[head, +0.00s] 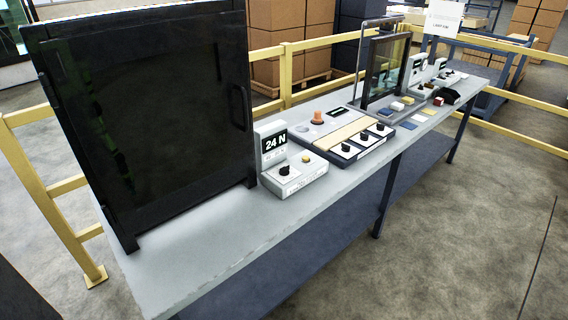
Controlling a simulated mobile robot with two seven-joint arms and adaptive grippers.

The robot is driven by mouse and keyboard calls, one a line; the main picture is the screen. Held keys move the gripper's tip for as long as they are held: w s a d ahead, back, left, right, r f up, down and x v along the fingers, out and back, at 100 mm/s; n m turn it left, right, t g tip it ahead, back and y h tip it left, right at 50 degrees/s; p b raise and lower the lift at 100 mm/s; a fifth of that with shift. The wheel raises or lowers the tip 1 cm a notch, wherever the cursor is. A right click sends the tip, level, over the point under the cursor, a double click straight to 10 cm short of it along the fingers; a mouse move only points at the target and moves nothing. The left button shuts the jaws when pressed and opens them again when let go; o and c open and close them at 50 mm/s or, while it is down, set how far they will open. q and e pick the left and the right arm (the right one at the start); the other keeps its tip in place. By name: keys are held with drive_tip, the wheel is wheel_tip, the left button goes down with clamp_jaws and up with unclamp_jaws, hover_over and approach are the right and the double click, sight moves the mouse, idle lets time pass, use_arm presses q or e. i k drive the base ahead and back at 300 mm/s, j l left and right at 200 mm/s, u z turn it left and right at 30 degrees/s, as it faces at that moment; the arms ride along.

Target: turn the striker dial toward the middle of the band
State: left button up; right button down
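A grey unit (308,181) with an upright display (272,143) reading "24 N" stands on the bench beside the big black cabinet. A black dial (284,170) and a yellow button (306,159) sit on its sloped front. A wider panel (334,152) to its right carries several black knobs (346,147) in a row along its front. I cannot read the small labels, so I cannot tell which knob is the striker dial, nor where any pointer stands on a band. Neither of my grippers is in view.
The grey bench (213,240) runs from front left to back right. The black cabinet (150,110) fills its left end. A framed glass panel (385,68) stands mid-bench, with small coloured blocks in front. Yellow rails (70,186) run behind; the floor (450,210) in front is clear.

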sight(284, 172)
drive_tip(key=i+l+u, duration=0.15)
drive_tip(key=l+u, duration=0.25)
drive_tip(key=i+l+u, duration=0.15)
drive_tip(key=u, duration=0.2)
drive_tip(key=l+u, duration=0.4)
